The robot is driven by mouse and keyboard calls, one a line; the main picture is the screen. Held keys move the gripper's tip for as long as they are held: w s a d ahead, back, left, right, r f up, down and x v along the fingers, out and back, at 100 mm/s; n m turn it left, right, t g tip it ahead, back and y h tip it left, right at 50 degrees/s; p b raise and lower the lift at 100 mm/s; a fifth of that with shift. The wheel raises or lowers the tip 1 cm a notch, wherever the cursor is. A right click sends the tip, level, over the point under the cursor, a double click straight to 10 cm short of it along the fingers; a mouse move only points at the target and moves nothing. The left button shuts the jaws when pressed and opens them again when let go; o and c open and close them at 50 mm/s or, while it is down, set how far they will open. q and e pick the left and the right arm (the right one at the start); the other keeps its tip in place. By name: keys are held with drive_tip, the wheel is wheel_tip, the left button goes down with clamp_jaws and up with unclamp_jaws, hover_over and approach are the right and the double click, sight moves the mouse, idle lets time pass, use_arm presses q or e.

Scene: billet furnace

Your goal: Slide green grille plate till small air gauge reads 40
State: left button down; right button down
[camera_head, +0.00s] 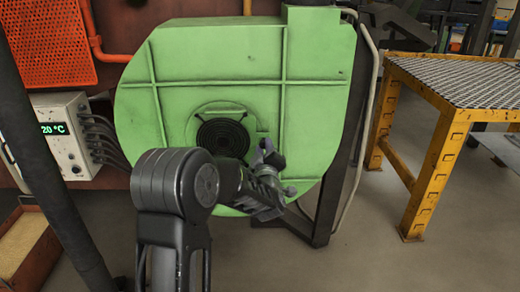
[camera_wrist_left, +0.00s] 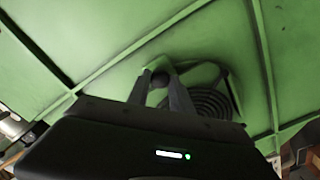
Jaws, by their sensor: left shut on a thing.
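The green grille plate (camera_head: 262,128) sits on the front of a large green housing (camera_head: 215,60), around a dark round grille (camera_head: 222,137) of concentric rings. The plate also shows in the left wrist view (camera_wrist_left: 208,73), with the rings (camera_wrist_left: 212,102) partly behind my finger. My left gripper (camera_head: 264,156) is at the right of the grille in the head view. I cannot make out a small air gauge. My right gripper is out of view.
A grey box (camera_head: 62,135) with a display reading 20 °C and several cables stands at the left. An orange mesh panel (camera_head: 48,42) hangs above it. A yellow-framed mesh table (camera_head: 440,90) stands at the right. The floor (camera_head: 370,240) between housing and table is clear.

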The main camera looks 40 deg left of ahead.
use_arm(q)
drive_tip(key=w+d, duration=0.4)
drive_tip(key=d, duration=0.2)
drive_tip(key=shift+w+d, duration=0.15)
drive_tip(key=shift+w, duration=0.25)
drive_tip(key=c, duration=1.1)
unclamp_jaws()
drive_tip(key=shift+c, duration=0.2)
drive_tip(key=shift+s, duration=0.1)
drive_tip(key=p+v, duration=0.1)
drive_tip(key=v, duration=0.6)
drive_tip(key=shift+s+d, duration=0.25)
